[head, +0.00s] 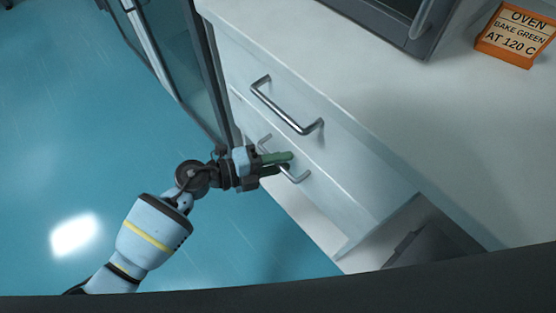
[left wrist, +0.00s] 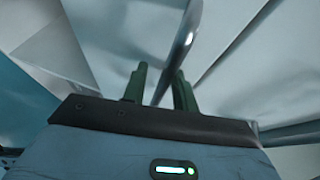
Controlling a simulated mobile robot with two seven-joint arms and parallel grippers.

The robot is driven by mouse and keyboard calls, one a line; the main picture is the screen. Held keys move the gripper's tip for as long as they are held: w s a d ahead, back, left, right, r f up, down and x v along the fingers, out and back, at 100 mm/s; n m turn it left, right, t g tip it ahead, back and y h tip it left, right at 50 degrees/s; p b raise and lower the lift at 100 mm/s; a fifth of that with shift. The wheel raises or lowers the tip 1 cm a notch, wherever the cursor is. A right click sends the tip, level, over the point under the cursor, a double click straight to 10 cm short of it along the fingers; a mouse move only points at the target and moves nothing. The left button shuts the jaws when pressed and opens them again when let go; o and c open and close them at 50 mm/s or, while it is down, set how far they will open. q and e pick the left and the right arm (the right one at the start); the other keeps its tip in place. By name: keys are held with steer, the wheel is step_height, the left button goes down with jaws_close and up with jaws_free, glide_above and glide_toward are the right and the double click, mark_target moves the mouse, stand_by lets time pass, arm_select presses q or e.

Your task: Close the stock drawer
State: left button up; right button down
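The white drawer unit (head: 372,165) fills the middle of the head view. Its upper drawer has a metal bar handle (head: 285,108). Below it is a lower drawer front (head: 318,213) with a second bar handle (head: 296,176); which one is the stock drawer is not marked. How far the lower drawer stands out is hard to tell. My left gripper (head: 278,162) is at this lower handle, its green fingers apart. In the left wrist view the bar (left wrist: 189,35) runs down toward the gap between the fingers (left wrist: 160,85). Contact cannot be made out. My right gripper is out of view.
A dark oven-like appliance (head: 385,22) and an orange sign (head: 516,36) reading "OVEN BAKE GREEN AT 120 C" stand on the white top. A glass-panelled frame (head: 180,50) is close left of the drawers. Blue floor (head: 60,150) lies open at the left.

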arm_select(q)
steer(key=shift+r, duration=0.3)
steer(key=shift+a, duration=0.45)
steer(key=p+v, duration=0.1)
steer(key=v, duration=0.6)
steer(key=shift+f, duration=0.15)
steer(key=shift+s, duration=0.1)
steer(key=shift+s+d, duration=0.1)
